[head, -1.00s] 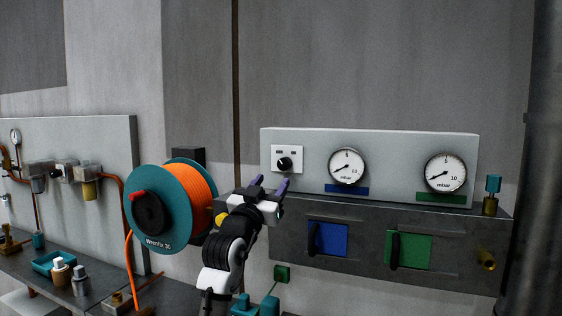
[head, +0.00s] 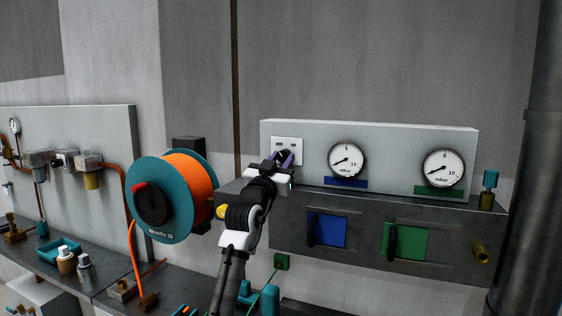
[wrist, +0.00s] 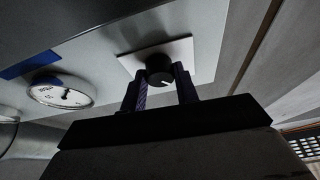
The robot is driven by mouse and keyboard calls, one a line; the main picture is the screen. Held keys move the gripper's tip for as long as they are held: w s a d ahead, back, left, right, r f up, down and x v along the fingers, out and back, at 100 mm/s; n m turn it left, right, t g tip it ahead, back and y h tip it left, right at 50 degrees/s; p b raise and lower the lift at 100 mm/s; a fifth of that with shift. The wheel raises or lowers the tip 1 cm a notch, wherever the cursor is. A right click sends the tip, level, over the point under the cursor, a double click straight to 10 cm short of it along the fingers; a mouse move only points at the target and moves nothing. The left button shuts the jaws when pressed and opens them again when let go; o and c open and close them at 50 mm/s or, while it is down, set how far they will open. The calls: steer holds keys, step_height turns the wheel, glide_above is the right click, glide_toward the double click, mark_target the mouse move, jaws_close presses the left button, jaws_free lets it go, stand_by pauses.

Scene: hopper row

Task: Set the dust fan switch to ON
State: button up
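The switch is a round black knob (wrist: 159,69) on a white square plate (head: 287,146) at the left end of the pale grey panel (head: 400,135). A white pointer mark shows on the knob in the wrist view. Two small dark labels sit on the plate above the knob; I cannot read them. My gripper (head: 283,158) is at the knob, with one finger on each side of it in the wrist view (wrist: 160,88). The fingers are apart, and I cannot tell whether they touch the knob. In the head view my gripper mostly hides the knob.
Two mbar gauges (head: 346,160) (head: 443,168) are right of the plate. Below are a blue square (head: 331,231) and a green square (head: 411,243) with dark handles. An orange hose reel (head: 190,178) stands close left of my arm.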

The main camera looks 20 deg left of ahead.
steer(key=c, duration=0.4)
steer(key=shift+f+m+b, duration=0.1)
steer(key=shift+m+b, duration=0.2)
steer(key=shift+b, duration=0.15)
steer(key=m+b, duration=0.1)
steer(key=m+h+b, duration=0.1)
steer(key=b, duration=0.1)
steer(key=shift+a+f+h, duration=0.1)
steer(key=shift+f+h, duration=0.1)
steer(key=shift+h, duration=0.1)
steer(key=m+g+h+b, duration=0.1)
steer(key=m+b, duration=0.1)
steer(key=m, duration=0.1)
steer(key=shift+r+m+h+b, duration=0.1)
steer(key=shift+m+h+b, duration=0.2)
steer(key=shift+m+h, duration=0.1)
steer(key=m, duration=0.2)
steer(key=m+g+h, duration=0.1)
steer(key=m, duration=0.1)
steer(key=m+h, duration=0.1)
steer(key=m, duration=0.1)
steer(key=shift+a+r+g, duration=0.15)
steer(key=shift+r+g, duration=0.2)
steer(key=shift+g, duration=0.05)
steer(key=m+g+p, duration=0.1)
steer(key=m, duration=0.1)
steer(key=m+g+h+p, duration=0.1)
steer(key=m, duration=0.2)
steer(key=shift+a+r+m, duration=0.1)
steer(key=shift+m, duration=0.2)
